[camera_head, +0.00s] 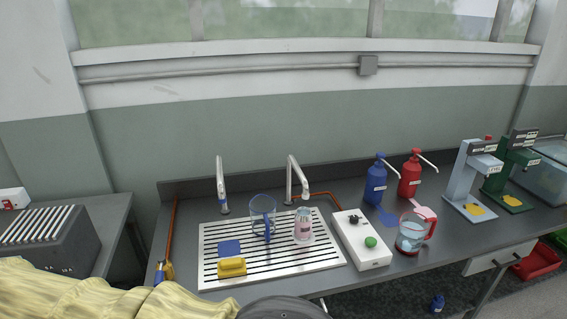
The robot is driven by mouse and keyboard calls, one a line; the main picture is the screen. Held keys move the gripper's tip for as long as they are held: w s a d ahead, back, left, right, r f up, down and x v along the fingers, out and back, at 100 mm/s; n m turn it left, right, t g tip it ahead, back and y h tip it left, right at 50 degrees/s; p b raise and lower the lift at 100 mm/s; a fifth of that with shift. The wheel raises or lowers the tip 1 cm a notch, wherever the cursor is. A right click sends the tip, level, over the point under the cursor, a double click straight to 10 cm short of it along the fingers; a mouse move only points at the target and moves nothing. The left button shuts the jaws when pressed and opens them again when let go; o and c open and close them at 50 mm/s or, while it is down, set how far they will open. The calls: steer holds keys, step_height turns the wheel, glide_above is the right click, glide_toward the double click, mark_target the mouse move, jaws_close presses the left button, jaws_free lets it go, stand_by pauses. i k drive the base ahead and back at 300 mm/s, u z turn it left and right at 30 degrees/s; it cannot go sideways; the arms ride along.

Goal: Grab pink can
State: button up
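The pink can (303,227) stands upright on the slatted metal drain tray (334,262), below the right-hand tap. It is pale pink, and its top looks lighter. A clear jug with a blue rim and handle (263,213) stands just left of it, with a narrow space between them. My gripper is not in view, so its state and its place relative to the can do not show.
A blue sponge (229,247) and a yellow brush or block (232,267) lie front left on the tray. Two taps (221,187) rise behind. A white box with a green button (361,240) and a red-handled jug (411,234) stand right. Blue and red pump bottles (376,183) stand behind.

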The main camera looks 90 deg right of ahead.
mark_target(303, 215)
steer(key=k, duration=1.05)
steer(key=z, duration=1.35)
